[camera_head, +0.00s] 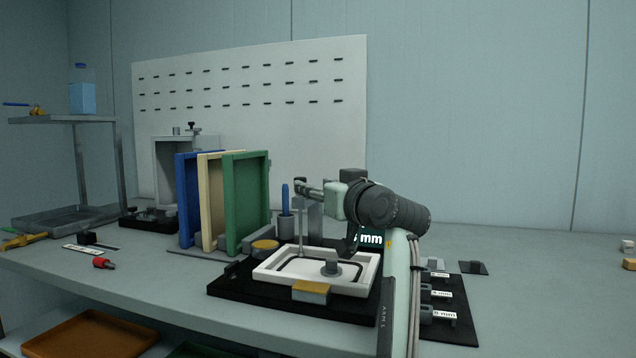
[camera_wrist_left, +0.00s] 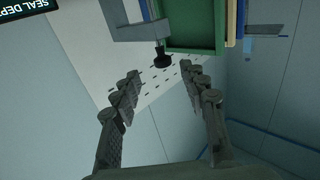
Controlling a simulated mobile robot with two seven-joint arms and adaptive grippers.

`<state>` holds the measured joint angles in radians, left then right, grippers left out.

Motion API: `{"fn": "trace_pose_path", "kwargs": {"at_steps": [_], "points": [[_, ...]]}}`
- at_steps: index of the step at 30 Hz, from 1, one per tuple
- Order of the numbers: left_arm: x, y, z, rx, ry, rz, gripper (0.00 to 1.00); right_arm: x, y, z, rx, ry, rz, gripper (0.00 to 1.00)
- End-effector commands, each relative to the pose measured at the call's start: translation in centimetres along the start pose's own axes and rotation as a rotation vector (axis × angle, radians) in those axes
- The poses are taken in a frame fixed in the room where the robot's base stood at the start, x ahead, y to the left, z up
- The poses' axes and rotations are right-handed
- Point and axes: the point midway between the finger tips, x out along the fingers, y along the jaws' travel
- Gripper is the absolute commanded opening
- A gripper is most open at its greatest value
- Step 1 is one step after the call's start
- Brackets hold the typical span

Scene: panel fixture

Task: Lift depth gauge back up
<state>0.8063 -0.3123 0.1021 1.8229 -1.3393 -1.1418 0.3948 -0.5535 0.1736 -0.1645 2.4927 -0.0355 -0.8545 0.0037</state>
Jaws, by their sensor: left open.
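My left gripper (camera_head: 308,187) is in the middle of the head view, above the white panel frame (camera_head: 371,282), pointing left. In the left wrist view its two fingers (camera_wrist_left: 160,95) are spread, with nothing held between them. A small grey piece (camera_head: 333,266), which looks like the depth gauge, sits on the white frame below the gripper; I cannot be sure it is the gauge. A thin grey upright (camera_head: 299,228) stands at the frame's back left. My right gripper is not in view.
Green (camera_head: 245,205), cream (camera_head: 208,205) and blue (camera_head: 185,205) frames stand upright left of the gripper. A blue-handled tool (camera_head: 285,200) stands upright behind the fixture. Labelled blocks (camera_head: 439,295) lie on a black mat at right. The table's right side is mostly clear.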

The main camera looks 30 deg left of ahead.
Motion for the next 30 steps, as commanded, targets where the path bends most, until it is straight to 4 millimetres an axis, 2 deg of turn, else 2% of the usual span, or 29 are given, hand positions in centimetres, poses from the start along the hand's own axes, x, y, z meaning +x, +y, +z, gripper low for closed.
{"fn": "trace_pose_path", "kwargs": {"at_steps": [4,15,20,27,30], "points": [[1.2,-0.1,-0.2,-0.002,0.001,-0.005,0.43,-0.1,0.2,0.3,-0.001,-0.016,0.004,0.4],[6.7,-0.1,-0.1,0.0,0.001,-0.003,0.43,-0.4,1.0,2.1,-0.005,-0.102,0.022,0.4],[7.7,-0.1,-0.1,-0.001,0.001,-0.002,0.43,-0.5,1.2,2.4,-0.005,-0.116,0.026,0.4],[7.7,-0.1,-0.1,-0.001,0.0,-0.002,0.43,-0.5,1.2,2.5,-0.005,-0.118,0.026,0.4],[7.7,-0.1,-0.1,-0.001,0.0,-0.002,0.32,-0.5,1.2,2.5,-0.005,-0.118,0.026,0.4]]}}
